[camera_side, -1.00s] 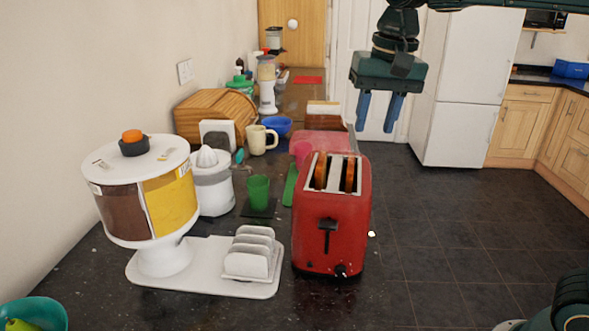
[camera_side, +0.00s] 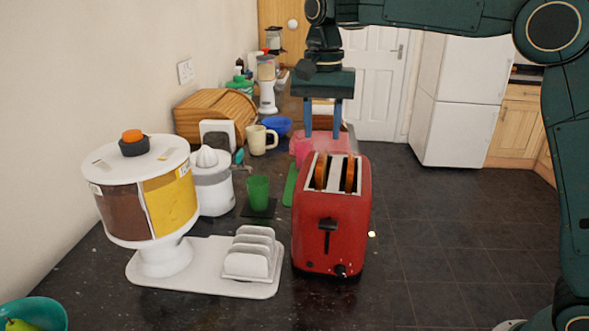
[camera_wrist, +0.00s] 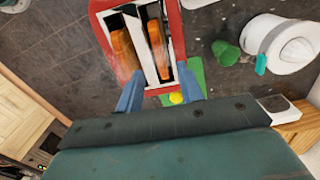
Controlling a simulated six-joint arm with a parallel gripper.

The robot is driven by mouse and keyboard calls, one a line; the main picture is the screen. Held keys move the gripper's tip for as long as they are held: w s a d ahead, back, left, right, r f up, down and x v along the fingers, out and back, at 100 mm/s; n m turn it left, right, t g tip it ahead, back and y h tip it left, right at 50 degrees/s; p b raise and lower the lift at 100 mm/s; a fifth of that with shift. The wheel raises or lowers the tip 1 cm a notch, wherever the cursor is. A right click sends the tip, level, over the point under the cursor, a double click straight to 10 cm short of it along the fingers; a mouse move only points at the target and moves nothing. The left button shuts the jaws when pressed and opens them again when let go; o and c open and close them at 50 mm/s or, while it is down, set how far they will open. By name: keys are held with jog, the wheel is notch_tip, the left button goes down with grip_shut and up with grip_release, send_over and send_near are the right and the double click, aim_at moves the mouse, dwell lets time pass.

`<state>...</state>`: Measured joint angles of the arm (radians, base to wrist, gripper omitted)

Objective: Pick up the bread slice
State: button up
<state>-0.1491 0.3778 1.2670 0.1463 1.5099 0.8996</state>
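Two brown bread slices stand upright in the slots of a red toaster (camera_side: 345,235). In the side view the left slice (camera_side: 321,172) and the right slice (camera_side: 350,176) rise a little above the rim. The wrist view shows the slices too, one at left (camera_wrist: 122,48) and one at right (camera_wrist: 156,48). My gripper (camera_side: 322,134) points down beyond and above the toaster in the side view. Its two blue fingers are apart with nothing held between them. In the wrist view my gripper (camera_wrist: 160,75) is at the toaster's near end, its fingers seen around that end.
Left of the toaster are a green cup (camera_side: 258,192), a white juicer (camera_side: 211,182), a white rack (camera_side: 250,254) and a white dispenser with brown and yellow panels (camera_side: 150,200). A mug (camera_side: 262,140) and wooden bread box (camera_side: 215,112) stand behind. Right of the toaster is open floor (camera_side: 440,240).

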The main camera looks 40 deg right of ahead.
aim_at(322, 155)
jog(key=shift+f, duration=0.55)
jog(key=shift+f, duration=0.1)
jog(key=shift+f, duration=2.85)
jog(key=shift+c, duration=0.5)
grip_shut()
